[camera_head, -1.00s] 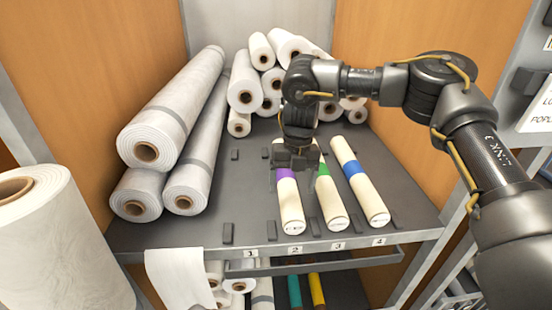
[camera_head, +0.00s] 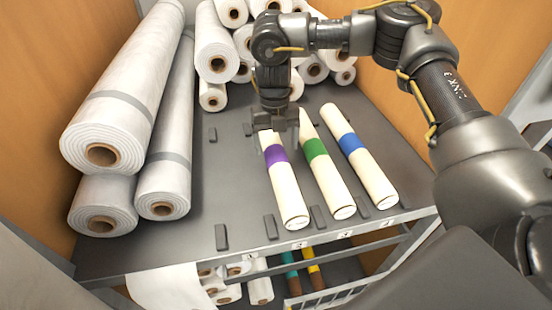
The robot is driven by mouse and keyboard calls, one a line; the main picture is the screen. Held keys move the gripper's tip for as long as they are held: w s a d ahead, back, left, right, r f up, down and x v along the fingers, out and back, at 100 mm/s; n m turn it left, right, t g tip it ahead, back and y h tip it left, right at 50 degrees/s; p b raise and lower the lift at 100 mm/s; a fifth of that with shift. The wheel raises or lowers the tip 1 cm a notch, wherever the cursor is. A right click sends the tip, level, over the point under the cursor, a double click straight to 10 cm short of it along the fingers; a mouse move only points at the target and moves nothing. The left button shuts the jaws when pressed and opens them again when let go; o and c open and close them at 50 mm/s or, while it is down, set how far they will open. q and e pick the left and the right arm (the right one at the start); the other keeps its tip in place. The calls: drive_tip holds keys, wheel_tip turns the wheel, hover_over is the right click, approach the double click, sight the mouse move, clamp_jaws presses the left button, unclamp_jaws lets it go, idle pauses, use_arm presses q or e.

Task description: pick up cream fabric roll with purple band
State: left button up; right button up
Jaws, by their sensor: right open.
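The cream fabric roll with the purple band (camera_head: 288,192) lies on the dark shelf (camera_head: 235,205), its near end toward the shelf's front edge. My right gripper (camera_head: 278,148) is open and points down at the far part of this roll, by the purple band. It hides some of the roll's far end. I cannot tell whether the fingers touch the roll. To its right lie a cream roll with a green band (camera_head: 327,170) and one with a blue band (camera_head: 361,165). My left gripper is not in view.
Large white rolls (camera_head: 125,105) are stacked on the left of the shelf. Several smaller white rolls (camera_head: 215,50) are piled at the back. Small dark stops (camera_head: 222,237) stand along the front edge. Free shelf lies left of the purple-banded roll.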

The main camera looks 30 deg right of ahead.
sight(277, 152)
drive_tip(key=shift+s+d+f, duration=0.1)
drive_tip(key=shift+s+f, duration=0.15)
drive_tip(key=shift+s+f+p, duration=0.15)
drive_tip(key=shift+f+p, duration=0.15)
drive_tip(key=shift+p, duration=0.1)
drive_tip(key=f, duration=0.1)
drive_tip(key=f+p, duration=0.1)
drive_tip(key=f, duration=0.2)
drive_tip(key=shift+w, duration=0.3)
drive_tip(key=shift+s+f, duration=0.15)
drive_tip(key=shift+f, duration=0.1)
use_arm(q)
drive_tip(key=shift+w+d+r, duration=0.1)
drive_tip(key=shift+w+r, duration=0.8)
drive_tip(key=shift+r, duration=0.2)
use_arm(e)
drive_tip(key=c, duration=1.3)
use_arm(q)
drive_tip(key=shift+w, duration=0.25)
use_arm(e)
drive_tip(key=shift+c, duration=0.2)
